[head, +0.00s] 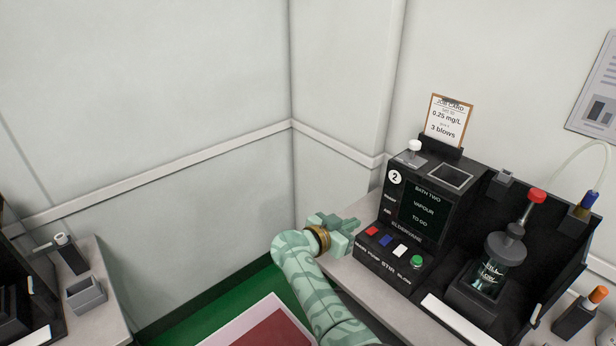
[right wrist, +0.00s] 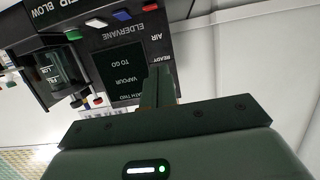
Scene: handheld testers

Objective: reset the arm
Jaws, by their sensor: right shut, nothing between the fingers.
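My right arm (head: 312,285), pale green with a brass-coloured band at the wrist, comes up from the bottom of the head view. Its gripper (head: 350,226) is shut and empty, just left of the black tester's button row. In the right wrist view the shut fingers (right wrist: 158,88) stand in front of the tester, which shows upside down. The black tester (head: 391,235) carries red, blue, white and green buttons and a screen (head: 424,212) reading "BATH TWO VAPOUR TO GO". The screen also shows in the right wrist view (right wrist: 121,68). My left gripper is not in view.
A job card (head: 448,120) reading "0.25 mg/L, 3 blows" stands on the tester. A glass vessel (head: 490,272) with a red-topped piece stands right of the panel. A grey open box (head: 86,296) sits on the left bench. Between the benches is green floor (head: 190,312).

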